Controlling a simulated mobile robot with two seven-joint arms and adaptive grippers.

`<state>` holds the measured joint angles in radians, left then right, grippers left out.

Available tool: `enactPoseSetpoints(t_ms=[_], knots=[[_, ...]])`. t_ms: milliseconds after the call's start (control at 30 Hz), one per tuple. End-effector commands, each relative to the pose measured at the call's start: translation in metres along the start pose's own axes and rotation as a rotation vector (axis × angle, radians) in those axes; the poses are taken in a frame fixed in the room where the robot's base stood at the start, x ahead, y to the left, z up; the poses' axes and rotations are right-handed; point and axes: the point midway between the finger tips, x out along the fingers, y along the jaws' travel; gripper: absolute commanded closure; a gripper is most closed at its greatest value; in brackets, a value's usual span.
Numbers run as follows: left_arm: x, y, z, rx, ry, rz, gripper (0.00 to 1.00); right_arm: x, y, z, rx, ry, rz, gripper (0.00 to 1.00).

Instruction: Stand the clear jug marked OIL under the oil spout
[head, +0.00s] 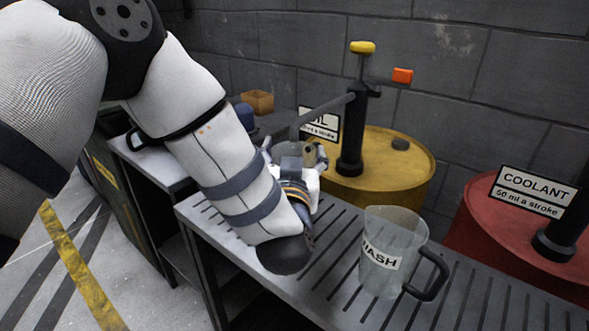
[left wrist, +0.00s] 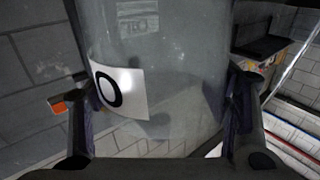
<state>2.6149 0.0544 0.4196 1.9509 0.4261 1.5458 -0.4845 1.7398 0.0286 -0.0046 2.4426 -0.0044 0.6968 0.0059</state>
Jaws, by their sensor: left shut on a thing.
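My left gripper (head: 296,170) is over the slatted bench, beside the oil drum. It is shut on a clear jug (left wrist: 165,60), which fills the space between the fingers in the left wrist view. A white label on the jug shows a black "O"; the rest of the word is out of sight. In the head view my arm and gripper hide most of this jug. The oil pump (head: 351,140) stands on the yellow drum (head: 395,170). Its grey spout (head: 325,112) reaches left toward my gripper; I cannot tell where its end sits over the jug.
A clear jug marked WASH (head: 392,235) stands on the slatted bench (head: 340,290), right of my gripper. A red coolant drum (head: 490,220) stands at the right. A lower grey table (head: 150,160) is at the left. Bench slats between my gripper and the WASH jug are clear.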

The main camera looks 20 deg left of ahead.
Motion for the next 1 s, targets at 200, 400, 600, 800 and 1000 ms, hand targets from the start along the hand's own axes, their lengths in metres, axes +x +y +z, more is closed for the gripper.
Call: enactPoseSetpoints(t_ms=[200, 400, 600, 800, 1000], knots=[[-0.002, 0.002, 0.031, 0.002, -0.006, 0.003, 0.74, 0.006, 0.000, 0.000, 0.000, -0.010, 0.000, 0.60], [-0.003, 0.002, 0.032, 0.002, -0.006, 0.003, 0.74, 0.006, 0.000, 0.000, 0.000, -0.010, 0.000, 0.60], [-0.003, 0.002, 0.034, 0.001, -0.007, 0.003, 0.09, 0.006, 0.000, 0.000, 0.000, -0.010, 0.000, 0.60], [-0.003, 0.002, 0.034, 0.002, -0.007, 0.003, 0.09, 0.006, 0.000, 0.000, 0.000, -0.010, 0.000, 0.60], [-0.011, 0.003, 0.030, 0.002, -0.010, 0.006, 0.09, 0.005, 0.000, 0.000, 0.000, -0.008, 0.000, 0.60]])
